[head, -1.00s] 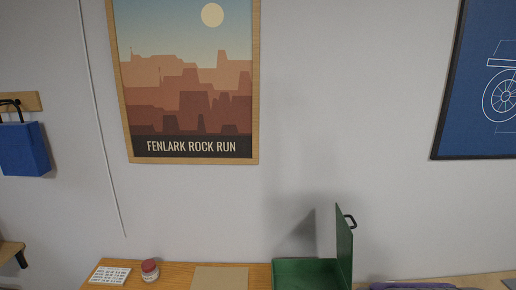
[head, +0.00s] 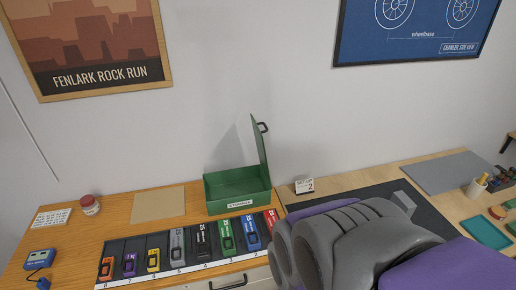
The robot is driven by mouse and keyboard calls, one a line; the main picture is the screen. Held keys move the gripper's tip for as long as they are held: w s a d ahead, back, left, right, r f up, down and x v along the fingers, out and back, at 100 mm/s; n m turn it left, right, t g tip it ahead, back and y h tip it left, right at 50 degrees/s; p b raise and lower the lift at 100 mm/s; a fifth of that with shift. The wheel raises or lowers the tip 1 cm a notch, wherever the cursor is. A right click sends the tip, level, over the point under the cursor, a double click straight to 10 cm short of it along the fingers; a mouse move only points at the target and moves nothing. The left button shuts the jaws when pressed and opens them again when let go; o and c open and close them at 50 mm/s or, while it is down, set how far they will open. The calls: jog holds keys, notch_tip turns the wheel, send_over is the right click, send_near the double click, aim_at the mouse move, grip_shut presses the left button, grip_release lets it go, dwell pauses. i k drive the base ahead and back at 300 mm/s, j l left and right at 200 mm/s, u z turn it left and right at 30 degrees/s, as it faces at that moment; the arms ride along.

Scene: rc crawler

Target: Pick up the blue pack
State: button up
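The blue pack (head: 250,233) stands in the black slotted rack (head: 126,247) on the wooden bench, toward the rack's right end. A green pack (head: 227,237) is on its left and a red pack (head: 270,222) on its right, partly hidden by my arm. My grey and purple arm fills the lower right and covers the rack's right end. My gripper's fingers cannot be made out.
Other packs, including orange, purple, yellow and grey ones, sit in the rack. An open green box (head: 238,188) stands behind it. A blue device (head: 39,262), a red-lidded jar (head: 90,204) and a tan sheet (head: 157,204) are left. A dark mat (head: 398,198) lies right.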

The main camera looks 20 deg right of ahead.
aim_at(253, 243)
jog(key=k+l, duration=0.1)
jog(key=l+u, duration=0.15)
jog(key=l, duration=0.2)
jog(key=l+u, duration=0.1)
jog(key=l, duration=0.45)
jog(key=k+l+u, duration=0.15)
jog(key=l, duration=0.35)
jog(key=i+l, duration=0.05)
